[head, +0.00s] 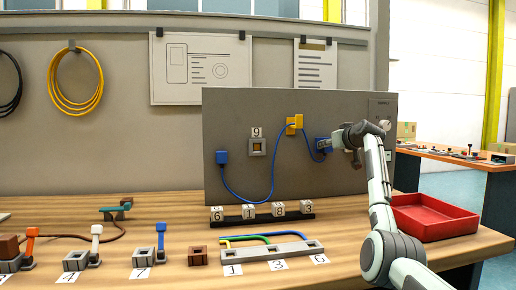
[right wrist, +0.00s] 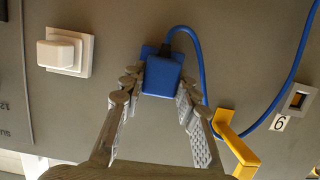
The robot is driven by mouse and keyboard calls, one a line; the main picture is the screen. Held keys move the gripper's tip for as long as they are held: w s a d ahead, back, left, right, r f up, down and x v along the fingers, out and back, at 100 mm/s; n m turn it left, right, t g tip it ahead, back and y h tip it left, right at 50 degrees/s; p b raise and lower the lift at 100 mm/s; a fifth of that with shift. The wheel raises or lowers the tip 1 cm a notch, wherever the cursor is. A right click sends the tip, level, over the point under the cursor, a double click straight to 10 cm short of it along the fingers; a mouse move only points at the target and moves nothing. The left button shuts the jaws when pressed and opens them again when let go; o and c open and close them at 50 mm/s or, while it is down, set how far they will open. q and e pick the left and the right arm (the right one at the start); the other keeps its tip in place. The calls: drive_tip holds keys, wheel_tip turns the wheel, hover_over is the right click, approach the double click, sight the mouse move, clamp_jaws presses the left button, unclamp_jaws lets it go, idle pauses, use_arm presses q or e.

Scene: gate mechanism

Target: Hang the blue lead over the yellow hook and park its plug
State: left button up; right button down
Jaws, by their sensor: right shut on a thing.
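A blue lead (head: 272,184) hangs on the upright grey panel (head: 350,107). Its left end is a blue plug (head: 222,157) on the panel. The lead droops, rises to the yellow hook (head: 294,125) and appears to pass over it, then runs down to the right-hand blue plug (head: 322,145). My right gripper (head: 335,142) is at that plug, right of the hook. In the right wrist view, its fingers (right wrist: 155,92) are shut on the blue plug (right wrist: 163,76), with the yellow hook (right wrist: 236,148) nearby. Whether the plug touches the panel is unclear. My left gripper is out of view.
A socket marked 9 (head: 257,147) is left of the hook. A white block (right wrist: 62,52) is fixed beside the held plug. Number blocks (head: 248,211) stand below the panel. Levers and a grey strip (head: 270,252) cover the front table. A red tray (head: 432,219) is at right.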

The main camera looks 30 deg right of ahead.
drive_tip(key=shift+r, duration=0.2)
drive_tip(key=c, duration=1.2)
unclamp_jaws()
drive_tip(key=shift+w+f, duration=0.15)
drive_tip(key=shift+f, duration=0.05)
drive_tip(key=shift+o, duration=0.8)
